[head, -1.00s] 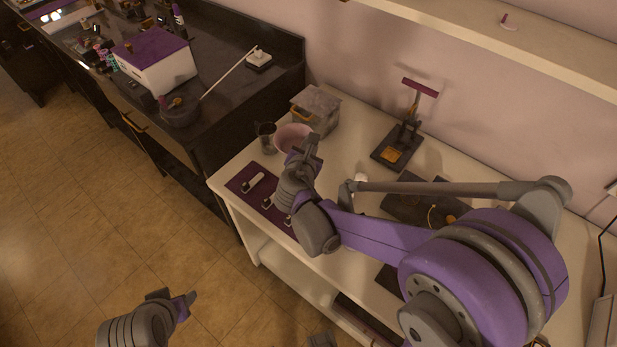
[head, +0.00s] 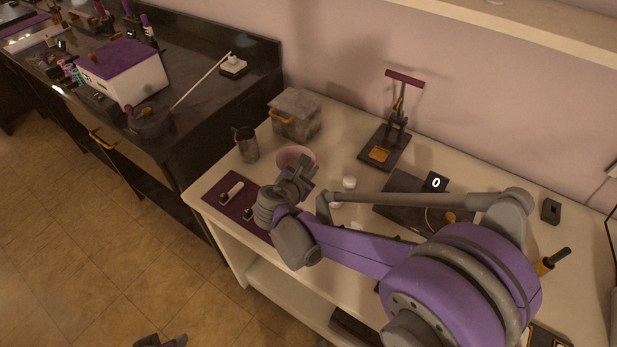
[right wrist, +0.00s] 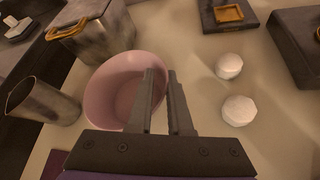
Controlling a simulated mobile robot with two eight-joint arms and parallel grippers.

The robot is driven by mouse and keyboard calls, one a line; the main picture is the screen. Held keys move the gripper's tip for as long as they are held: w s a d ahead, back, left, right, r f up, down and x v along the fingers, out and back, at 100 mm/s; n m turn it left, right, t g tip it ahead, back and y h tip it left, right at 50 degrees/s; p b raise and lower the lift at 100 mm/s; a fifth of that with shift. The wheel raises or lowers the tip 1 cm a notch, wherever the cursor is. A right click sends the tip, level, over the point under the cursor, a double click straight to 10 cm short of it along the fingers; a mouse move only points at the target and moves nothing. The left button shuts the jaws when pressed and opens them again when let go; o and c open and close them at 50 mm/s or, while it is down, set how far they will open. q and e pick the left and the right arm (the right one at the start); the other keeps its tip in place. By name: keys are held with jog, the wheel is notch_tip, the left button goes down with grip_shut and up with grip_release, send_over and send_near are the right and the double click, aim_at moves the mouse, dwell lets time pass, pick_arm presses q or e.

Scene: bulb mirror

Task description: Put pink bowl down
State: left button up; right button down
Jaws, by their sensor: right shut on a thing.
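The pink bowl (head: 296,155) is over the white worktop, right of the grey metal mug and in front of the lidded box. My right gripper (head: 303,168) is shut on its near right rim. In the right wrist view the bowl (right wrist: 112,88) is roughly upright, with its right wall between the two fingers (right wrist: 164,98). I cannot tell whether its base touches the worktop. My left gripper (head: 165,342) only just shows at the bottom edge of the head view; its jaws cannot be made out.
The mug (head: 247,145) and metal box (head: 295,116) stand close to the bowl. Two white round items (right wrist: 229,66) (right wrist: 239,110) lie to its right. A purple mat (head: 230,195) with small items is at the front left. A black stand (head: 385,148) is behind right.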

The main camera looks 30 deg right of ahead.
notch_tip(320, 180, down, 3)
jog(key=shift+f+b, duration=0.2)
jog(key=shift+b, duration=0.15)
jog(key=c, duration=0.8)
grip_release()
jog(key=shift+c, duration=0.2)
jog(key=shift+r, duration=0.1)
jog(key=p+v, duration=0.1)
jog(key=v, duration=1.1)
